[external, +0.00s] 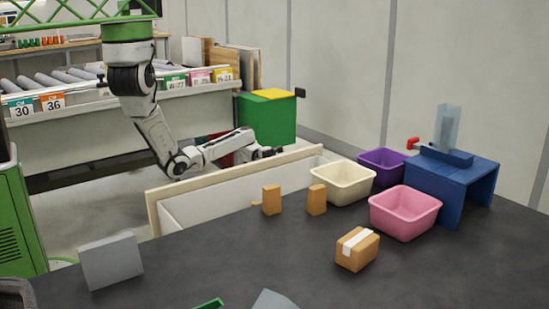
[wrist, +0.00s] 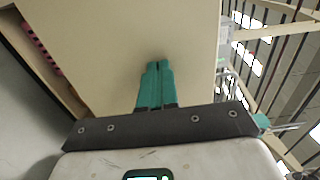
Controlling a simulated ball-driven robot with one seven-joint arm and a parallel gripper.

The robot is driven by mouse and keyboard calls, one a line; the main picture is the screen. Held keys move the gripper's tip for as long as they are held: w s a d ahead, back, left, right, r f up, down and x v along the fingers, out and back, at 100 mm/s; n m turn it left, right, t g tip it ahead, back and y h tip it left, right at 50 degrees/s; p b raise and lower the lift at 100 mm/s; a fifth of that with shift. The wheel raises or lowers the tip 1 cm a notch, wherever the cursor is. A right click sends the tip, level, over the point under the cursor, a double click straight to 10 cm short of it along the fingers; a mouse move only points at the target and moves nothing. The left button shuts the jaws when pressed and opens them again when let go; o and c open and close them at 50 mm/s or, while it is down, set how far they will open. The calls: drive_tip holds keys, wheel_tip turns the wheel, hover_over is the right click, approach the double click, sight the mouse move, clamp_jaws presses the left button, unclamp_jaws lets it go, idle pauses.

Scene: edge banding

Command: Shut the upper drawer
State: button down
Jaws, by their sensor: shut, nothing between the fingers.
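The upper drawer (external: 235,189) stands pulled out from the far side of the dark worktop, with a pale wooden front and a light grey inside. Its inside looks empty where I can see it; the near part is hidden by the worktop. My gripper (external: 270,153) is just beyond the outer side of the drawer front, towards its right end. In the wrist view the teal fingers (wrist: 157,66) are shut together with nothing between them, in front of the plain beige drawer front (wrist: 110,40). I cannot tell whether the fingertips touch it.
The dark worktop (external: 210,259) carries two brown blocks, a taped box (external: 357,250), cream (external: 343,182), purple (external: 381,166) and pink bins (external: 405,214), and a blue stand (external: 454,179). A green box (external: 267,120) stands behind my gripper. A roller conveyor (external: 60,81) is behind my arm.

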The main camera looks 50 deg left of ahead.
drive_tip(key=d+p, duration=0.2)
drive_tip(key=d, duration=3.1)
drive_tip(key=shift+d, duration=0.4)
drive_tip(key=shift+d+r, duration=0.15)
drive_tip(key=shift+r, duration=0.05)
drive_tip(key=a+p, duration=0.3)
drive_tip(key=a, duration=1.1)
drive_tip(key=shift+a+f, duration=0.25)
drive_tip(key=shift+a, duration=0.1)
